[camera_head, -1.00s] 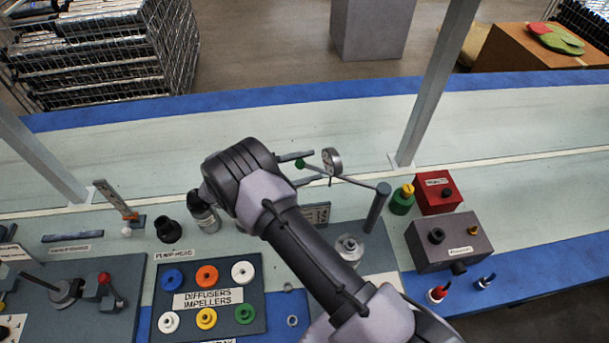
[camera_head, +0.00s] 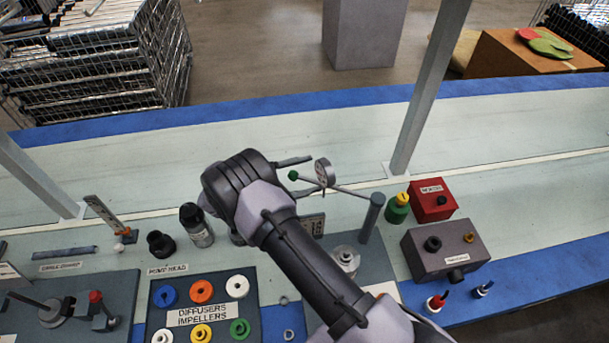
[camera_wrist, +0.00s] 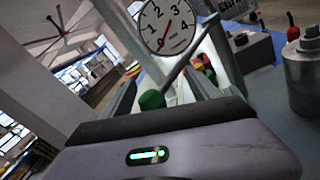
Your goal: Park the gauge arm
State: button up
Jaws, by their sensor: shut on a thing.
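The gauge arm is a thin rod (camera_head: 352,190) reaching left from a grey post (camera_head: 371,218). It carries a round dial gauge (camera_head: 325,172) and ends in a green knob (camera_head: 293,175). In the wrist view the gauge face (camera_wrist: 167,25) reads 1 to 4 with a red needle, and the green knob (camera_wrist: 152,99) sits between the fingers. My gripper (camera_wrist: 155,92) is shut on the knob. No parking place is clearly visible.
A tray (camera_head: 258,322) holds coloured rings. A green bottle (camera_head: 397,209), a red box (camera_head: 432,201) and a grey box (camera_head: 446,247) stand right of the post. The bench behind is mostly clear.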

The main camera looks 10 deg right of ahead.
jog(key=shift+w+a+r, duration=0.15)
jog(key=shift+r, duration=0.15)
jog(key=shift+a, duration=0.4)
jog(key=s+a, duration=0.1)
jog(key=a, duration=1)
jog(key=shift+s+f, duration=0.2)
jog(key=shift+s, duration=0.15)
